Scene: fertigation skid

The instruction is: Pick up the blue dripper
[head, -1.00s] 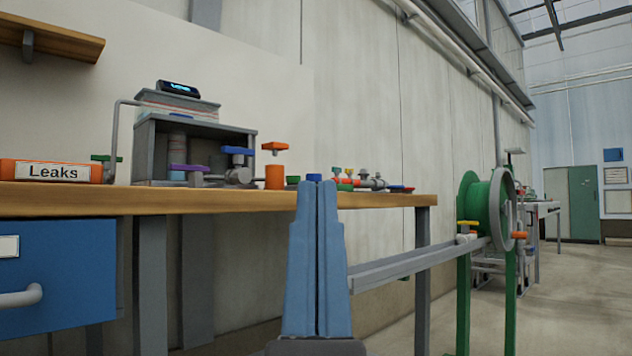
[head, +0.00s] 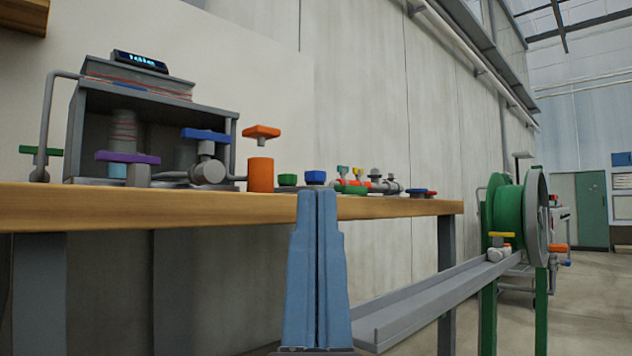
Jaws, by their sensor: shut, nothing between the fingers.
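A small blue piece, apparently the blue dripper (head: 315,177), stands on the wooden bench near its front edge in the head view. My gripper (head: 318,198) points up, with its two blue fingers pressed together and nothing between them. Its tips appear just below the blue dripper in the picture, in front of the bench edge. I cannot tell how far apart they are in depth. The lowest part of the dripper is close to the fingertips in the picture.
A green piece (head: 287,180) and an orange valve (head: 261,173) stand left of the dripper. Pipe fittings (head: 365,184) lie to the right. A grey box shelf (head: 152,90) stands at left. A grey rail (head: 440,298) and green hose reel (head: 507,215) are right of my gripper.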

